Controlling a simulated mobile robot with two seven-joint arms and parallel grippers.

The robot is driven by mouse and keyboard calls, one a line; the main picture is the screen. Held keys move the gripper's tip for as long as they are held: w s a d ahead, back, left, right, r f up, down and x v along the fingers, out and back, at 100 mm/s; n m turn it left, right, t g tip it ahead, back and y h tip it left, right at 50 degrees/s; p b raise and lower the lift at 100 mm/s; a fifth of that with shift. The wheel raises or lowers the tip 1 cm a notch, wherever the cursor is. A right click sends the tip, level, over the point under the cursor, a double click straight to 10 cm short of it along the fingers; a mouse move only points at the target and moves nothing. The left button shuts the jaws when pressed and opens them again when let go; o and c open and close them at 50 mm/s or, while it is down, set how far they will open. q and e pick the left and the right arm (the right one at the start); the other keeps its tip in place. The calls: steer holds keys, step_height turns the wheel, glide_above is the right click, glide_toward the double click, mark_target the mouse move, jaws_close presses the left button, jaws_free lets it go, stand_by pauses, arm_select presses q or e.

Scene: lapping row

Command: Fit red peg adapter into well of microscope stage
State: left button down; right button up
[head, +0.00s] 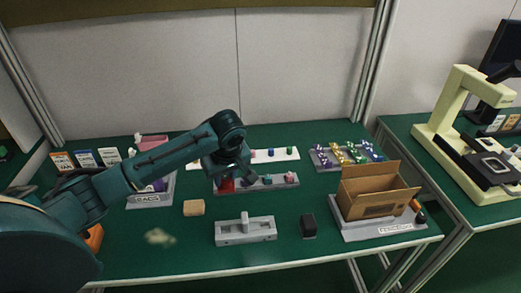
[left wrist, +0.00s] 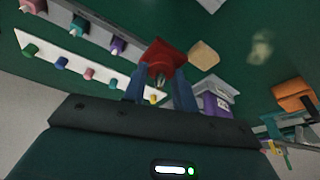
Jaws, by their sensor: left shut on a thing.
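The red peg adapter (head: 227,187) is a small red block at the left end of a grey peg strip. My left gripper (head: 226,180) comes down over it from above. In the left wrist view the red peg adapter (left wrist: 166,53) sits between the two fingers of my left gripper (left wrist: 161,84), which are shut on it. I cannot tell whether it touches the strip or hangs just above it. The cream microscope (head: 450,118) stands on the right-hand table, with its dark stage (head: 489,170) facing up; the well is too small to make out clearly. My right gripper is not in view.
The grey peg strip (head: 258,184) and a white peg strip (head: 286,154) hold coloured pegs. An open cardboard box (head: 374,197), a grey fixture (head: 246,236), a black block (head: 308,226) and a tan block (head: 193,208) stand on the table. A gap separates the two tables.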

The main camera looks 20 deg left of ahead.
arm_select(q)
steer(key=shift+d+r, duration=0.15)
steer(key=shift+r, duration=0.3)
steer(key=s+d+r+m+t+h+p, duration=0.1)
steer(key=s+d+r+m+h+p, duration=0.1)
steer(key=s+d+r+m, duration=0.7)
steer(key=shift+s+d+m+h+p, duration=0.35)
steer(key=shift+s+d+m, duration=0.25)
steer(key=shift+d+m, duration=0.25)
